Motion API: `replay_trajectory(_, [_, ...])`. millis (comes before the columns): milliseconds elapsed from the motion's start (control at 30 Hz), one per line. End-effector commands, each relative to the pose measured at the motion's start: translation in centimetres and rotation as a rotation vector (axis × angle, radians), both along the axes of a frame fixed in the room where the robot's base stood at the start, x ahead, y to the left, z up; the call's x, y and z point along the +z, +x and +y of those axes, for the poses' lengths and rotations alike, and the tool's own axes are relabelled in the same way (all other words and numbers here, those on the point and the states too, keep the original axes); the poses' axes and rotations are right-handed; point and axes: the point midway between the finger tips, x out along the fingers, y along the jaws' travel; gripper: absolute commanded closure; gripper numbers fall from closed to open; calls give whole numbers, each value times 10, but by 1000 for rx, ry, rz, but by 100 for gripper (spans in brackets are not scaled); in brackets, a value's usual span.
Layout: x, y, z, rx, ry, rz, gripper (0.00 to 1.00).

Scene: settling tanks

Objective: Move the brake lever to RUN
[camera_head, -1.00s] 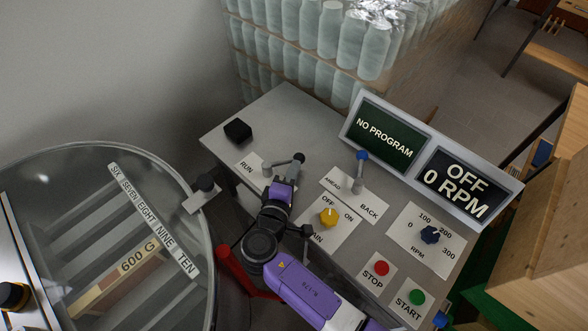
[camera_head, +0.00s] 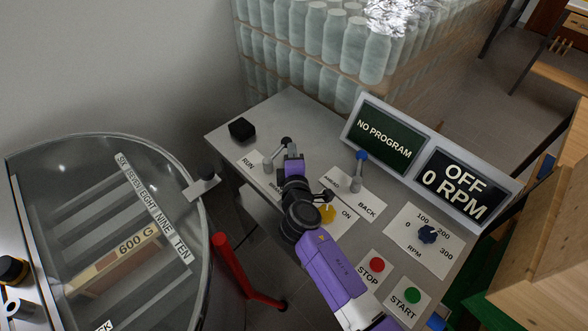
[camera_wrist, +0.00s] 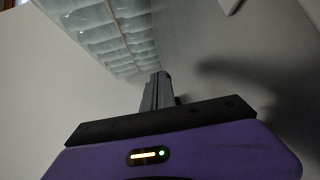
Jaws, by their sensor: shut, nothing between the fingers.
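The brake lever (camera_head: 276,154) is a grey arm with a dark knob on a post. It stands on a white plate (camera_head: 252,164) marked RUN at its left end; the other label is partly hidden by my arm. The lever arm points up and right, toward the back of the panel. My gripper (camera_head: 290,150) is shut and empty, right beside the knob on its near side. I cannot tell whether they touch. In the wrist view the closed fingers (camera_wrist: 158,90) show, but the lever does not.
The blue-knobbed AHEAD/BACK lever (camera_head: 359,170) stands to the right. STOP (camera_head: 376,265) and START (camera_head: 412,295) buttons lie nearer. A black block (camera_head: 241,129) sits at the back left. The screen (camera_head: 386,137) reads NO PROGRAM.

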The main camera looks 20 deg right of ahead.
Motion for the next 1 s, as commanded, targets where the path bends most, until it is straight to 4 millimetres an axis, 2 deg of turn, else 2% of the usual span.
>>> replay_trajectory(500, [-1,24,3,-5,0,0,100])
replay_trajectory(1000, [1,27,6,-1,0,-1,100])
